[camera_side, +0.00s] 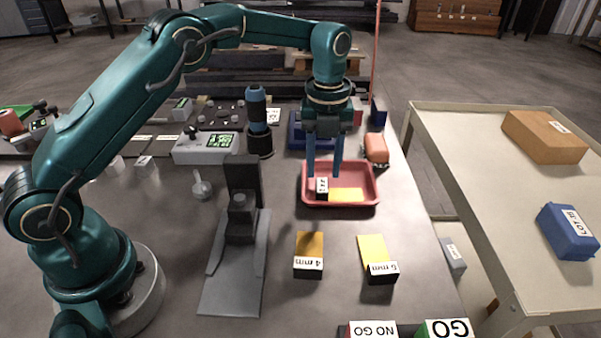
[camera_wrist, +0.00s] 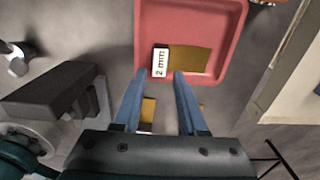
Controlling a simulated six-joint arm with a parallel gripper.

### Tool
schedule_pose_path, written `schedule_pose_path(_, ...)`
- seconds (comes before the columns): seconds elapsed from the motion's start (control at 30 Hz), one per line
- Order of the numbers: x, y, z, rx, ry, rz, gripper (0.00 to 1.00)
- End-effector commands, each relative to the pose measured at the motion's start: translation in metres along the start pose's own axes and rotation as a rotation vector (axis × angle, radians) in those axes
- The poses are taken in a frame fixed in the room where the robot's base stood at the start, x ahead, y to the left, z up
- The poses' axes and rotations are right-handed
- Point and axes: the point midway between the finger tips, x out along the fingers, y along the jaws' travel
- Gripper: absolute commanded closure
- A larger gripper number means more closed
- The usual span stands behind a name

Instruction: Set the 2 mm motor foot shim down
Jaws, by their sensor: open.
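The 2 mm motor foot shim lies flat in the red tray (camera_side: 372,199), its brass-yellow plate (camera_side: 346,195) to the right and its labelled end to the left. In the wrist view the shim (camera_wrist: 190,60) shows its white "2 mm" label, inside the tray (camera_wrist: 160,18) near its front side. My gripper (camera_side: 324,176) is open and empty, its blue fingers pointing down over the tray. Whether a fingertip touches the shim cannot be told.
An orange object (camera_side: 376,149) sits behind right. NO GO (camera_side: 372,330) and GO (camera_side: 446,329) blocks are at the front edge.

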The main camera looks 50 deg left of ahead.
Motion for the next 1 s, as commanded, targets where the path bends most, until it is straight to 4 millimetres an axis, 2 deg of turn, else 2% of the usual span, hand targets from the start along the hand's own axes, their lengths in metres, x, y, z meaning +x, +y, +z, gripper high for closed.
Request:
schedule_pose_path(0.03,-0.014,-0.001,0.001,0.000,-0.005,-0.006,0.58)
schedule_pose_path(0.13,-0.033,-0.001,0.001,0.000,-0.005,-0.005,0.58)
schedule_pose_path(0.33,-0.059,0.000,0.000,0.000,-0.002,-0.003,0.58)
schedule_pose_path(0.87,-0.081,0.000,0.000,-0.007,0.000,-0.001,0.58)
schedule_pose_path(1.0,-0.095,0.004,-0.002,-0.108,-0.015,-0.019,0.58)
